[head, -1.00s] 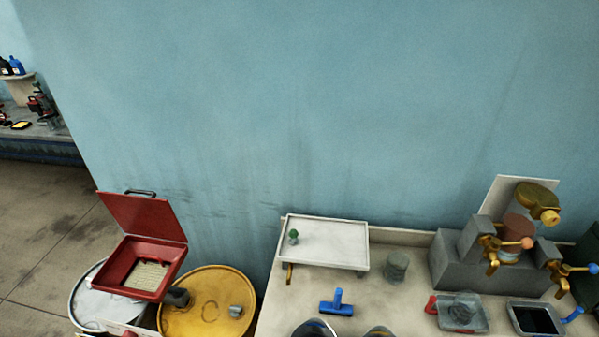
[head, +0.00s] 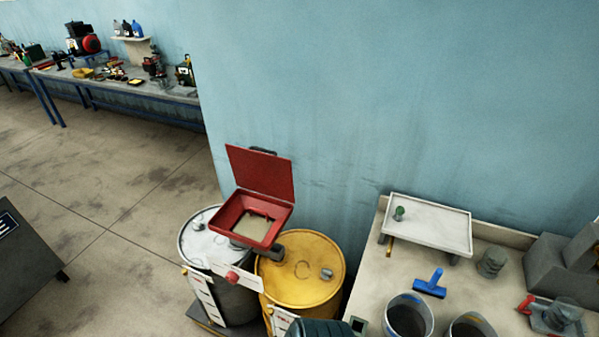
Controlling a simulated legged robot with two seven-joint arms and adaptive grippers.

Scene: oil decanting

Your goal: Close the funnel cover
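A pale mesh shows inside the funnel. Neither gripper's fingers can be made out in the head view. A dark rounded shape at the bottom edge may be part of my own body.
A yellow drum (head: 301,262) stands right of the white drum. A workbench (head: 369,265) on the right holds a white tray (head: 430,222), a blue T-shaped tool (head: 430,284) and dark buckets (head: 408,318). Open floor (head: 110,215) lies left of the drums.

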